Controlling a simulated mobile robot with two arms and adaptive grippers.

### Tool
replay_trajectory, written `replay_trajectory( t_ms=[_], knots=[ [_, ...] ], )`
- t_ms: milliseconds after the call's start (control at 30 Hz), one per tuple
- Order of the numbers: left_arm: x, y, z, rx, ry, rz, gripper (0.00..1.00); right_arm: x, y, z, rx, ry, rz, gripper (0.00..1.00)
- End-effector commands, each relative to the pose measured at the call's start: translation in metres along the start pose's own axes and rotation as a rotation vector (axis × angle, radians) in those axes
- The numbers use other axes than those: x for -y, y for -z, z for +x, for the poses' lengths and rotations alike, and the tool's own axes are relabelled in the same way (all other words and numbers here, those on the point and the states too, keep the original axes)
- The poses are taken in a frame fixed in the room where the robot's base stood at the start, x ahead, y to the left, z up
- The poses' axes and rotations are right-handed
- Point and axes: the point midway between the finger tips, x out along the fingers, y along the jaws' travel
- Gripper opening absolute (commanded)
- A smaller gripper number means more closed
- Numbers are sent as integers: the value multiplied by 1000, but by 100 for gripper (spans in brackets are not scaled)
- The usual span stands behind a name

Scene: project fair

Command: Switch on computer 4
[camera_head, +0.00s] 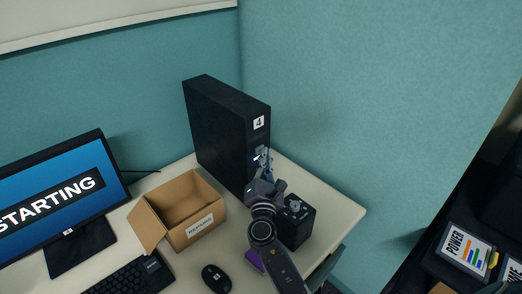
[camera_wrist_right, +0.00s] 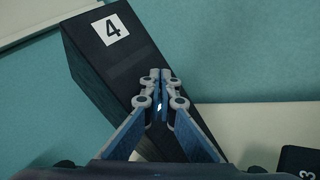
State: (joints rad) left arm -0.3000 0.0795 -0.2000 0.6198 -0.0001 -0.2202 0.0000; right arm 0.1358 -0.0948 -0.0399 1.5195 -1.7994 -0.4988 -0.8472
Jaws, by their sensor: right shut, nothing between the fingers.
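Computer 4 (camera_head: 222,128) is a tall black tower with a white "4" label, standing at the back of the desk. It also fills the middle of the right wrist view (camera_wrist_right: 88,68). My right gripper (camera_head: 262,155) is shut and empty, with its fingertips at the tower's front face below the label. In the right wrist view the closed fingertips (camera_wrist_right: 160,75) overlap the front face, and a small white light shows just below them. I cannot tell whether they touch it. The monitor (camera_head: 50,200) reads "STARTING" on blue. My left gripper is not in view.
An open cardboard box (camera_head: 190,208) stands left of my right arm. A small black box (camera_head: 297,221) stands just right of the gripper. A keyboard (camera_head: 132,274) and mouse (camera_head: 216,279) lie in front. Teal partitions (camera_head: 340,90) close off the back and right.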

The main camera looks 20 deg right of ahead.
Motion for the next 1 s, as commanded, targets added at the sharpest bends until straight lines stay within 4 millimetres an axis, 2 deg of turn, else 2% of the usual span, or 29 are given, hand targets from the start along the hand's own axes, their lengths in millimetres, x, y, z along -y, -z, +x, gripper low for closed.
replay_trajectory(
  t_ms=[267, 800, 1000],
  knots=[
    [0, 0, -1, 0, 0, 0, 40, 1, -2, -2, 0, 0, 0, 0],
    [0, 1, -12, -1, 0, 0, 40, 28, -28, -38, -1, 0, -1, 0],
    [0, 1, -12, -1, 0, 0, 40, 30, -30, -42, 0, -1, 1, 0]
  ],
)
